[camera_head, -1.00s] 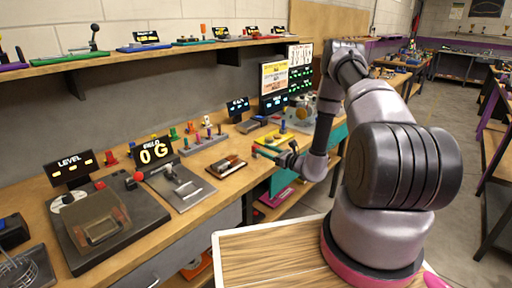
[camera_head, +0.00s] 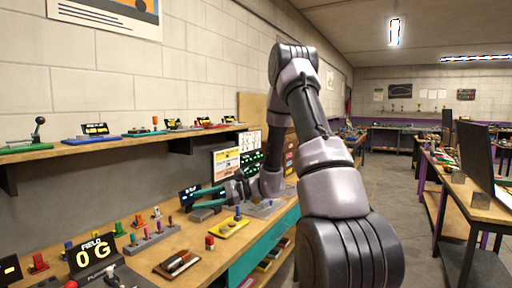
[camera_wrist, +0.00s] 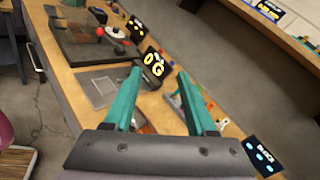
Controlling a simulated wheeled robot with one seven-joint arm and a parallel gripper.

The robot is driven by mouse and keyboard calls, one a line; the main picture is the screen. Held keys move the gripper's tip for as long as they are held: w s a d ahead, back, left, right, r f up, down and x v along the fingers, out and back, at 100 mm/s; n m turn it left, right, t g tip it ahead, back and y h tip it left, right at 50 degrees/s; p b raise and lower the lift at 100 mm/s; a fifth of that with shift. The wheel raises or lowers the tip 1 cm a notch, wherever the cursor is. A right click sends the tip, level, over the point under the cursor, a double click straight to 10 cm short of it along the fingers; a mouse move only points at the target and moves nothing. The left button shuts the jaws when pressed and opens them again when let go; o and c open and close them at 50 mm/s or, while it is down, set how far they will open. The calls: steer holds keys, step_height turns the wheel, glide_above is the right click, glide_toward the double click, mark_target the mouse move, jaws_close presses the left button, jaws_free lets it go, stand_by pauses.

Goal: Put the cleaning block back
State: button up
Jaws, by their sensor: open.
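My gripper (camera_head: 192,199) is raised over the workbench, its two teal fingers spread and pointing left. In the wrist view my gripper (camera_wrist: 159,74) is open, with nothing between the fingers. A small brown and pale block (camera_head: 178,261) lies in a dark brown tray (camera_head: 164,269) near the front edge of the bench. It may be the cleaning block, but I cannot tell for sure. My gripper is beyond and above it, clear of it. No slot for the block can be made out.
A wall shelf (camera_head: 110,143) runs above. An aisle (camera_head: 378,190) is clear at right.

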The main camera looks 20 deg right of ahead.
steer(key=s+r+n+g+h, duration=0.3)
steer(key=s+r+n+h, duration=0.4)
steer(key=s+r, duration=0.5)
steer(key=s+d+r+n+t+h, duration=0.5)
steer(key=s+d+r, duration=0.3)
steer(key=s, duration=0.4)
steer(key=shift+d+r+t+h, duration=0.4)
steer(key=shift+t+h, duration=0.3)
steer(key=shift+h, duration=0.1)
